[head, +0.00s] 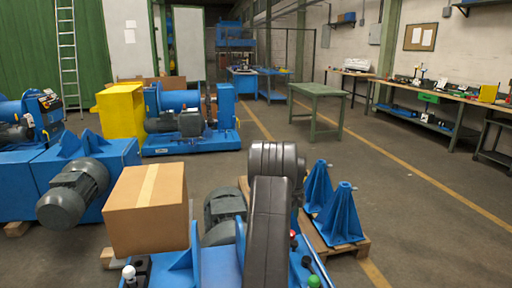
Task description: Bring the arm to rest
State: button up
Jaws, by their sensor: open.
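My arm shows in the head view as a dark grey link with a thick rounded joint at its top, standing up from the bottom middle of the picture. My gripper is not visible, so I cannot see its jaws or anything near them. The arm hides part of the blue machine frame (208,264) in front of me.
A cardboard box (146,210) stands close on the left, beside a grey motor (224,212). Two blue stands (341,216) sit on a wooden pallet (352,251) at right. A green table (318,91) stands farther back. The floor on the right is open.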

notch_tip(320, 180, down, 7)
jog(key=shift+r, duration=0.1)
dwell(0.5)
